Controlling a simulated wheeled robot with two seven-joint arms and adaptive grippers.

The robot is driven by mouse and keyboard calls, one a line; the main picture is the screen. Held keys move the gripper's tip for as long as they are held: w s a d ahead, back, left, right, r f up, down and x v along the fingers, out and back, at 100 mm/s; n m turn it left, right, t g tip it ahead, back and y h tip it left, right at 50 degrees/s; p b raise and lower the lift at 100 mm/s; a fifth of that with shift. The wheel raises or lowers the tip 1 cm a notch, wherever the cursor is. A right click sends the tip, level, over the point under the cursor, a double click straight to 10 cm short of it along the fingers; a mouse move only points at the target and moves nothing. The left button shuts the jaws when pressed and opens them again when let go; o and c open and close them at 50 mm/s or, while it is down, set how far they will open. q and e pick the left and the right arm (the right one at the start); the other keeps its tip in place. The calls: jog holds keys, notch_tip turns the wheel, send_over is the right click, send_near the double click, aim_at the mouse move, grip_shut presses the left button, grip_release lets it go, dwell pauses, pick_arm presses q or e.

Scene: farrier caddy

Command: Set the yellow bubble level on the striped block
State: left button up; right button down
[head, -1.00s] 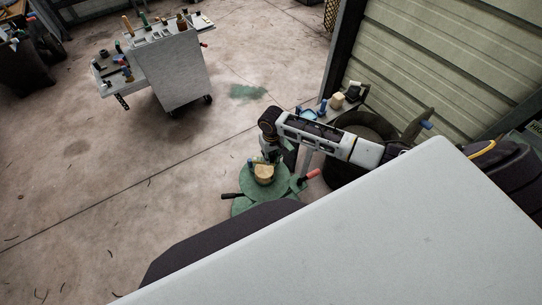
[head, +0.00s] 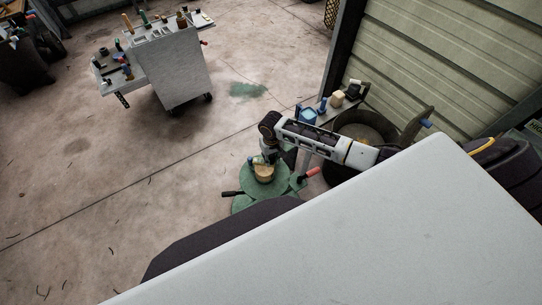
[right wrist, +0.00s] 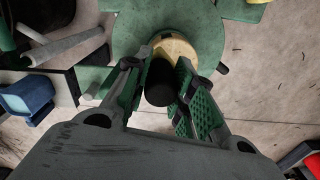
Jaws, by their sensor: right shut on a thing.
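My right gripper (head: 264,160) points down over a green round stand (head: 240,205). In the right wrist view its green-padded fingers (right wrist: 160,92) are shut on a dark cylinder (right wrist: 161,82). A round tan piece (right wrist: 176,48) shows just beyond the cylinder; whether the two are joined or only touching I cannot tell. The tan piece also shows in the head view (head: 264,174), on the green stand and partly covered by the gripper. I cannot clearly make out a yellow bubble level or a striped block. My left gripper is not in view.
A side shelf at the right holds a blue thing (head: 308,116), a tan block (head: 337,99) and a dark item (head: 354,89). A dark round tub (head: 362,130) stands beside it. A grey tool cart (head: 180,75) stands back left.

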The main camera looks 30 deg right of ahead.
jog(key=shift+f+b, duration=0.35)
jog(key=shift+f, duration=1.1)
jog(key=shift+f, duration=0.5)
jog(key=c, duration=1.1)
grip_release()
jog(key=shift+c, duration=0.2)
jog(key=shift+r, duration=0.1)
jog(key=shift+d+r, duration=0.1)
jog(key=shift+r, duration=5.8)
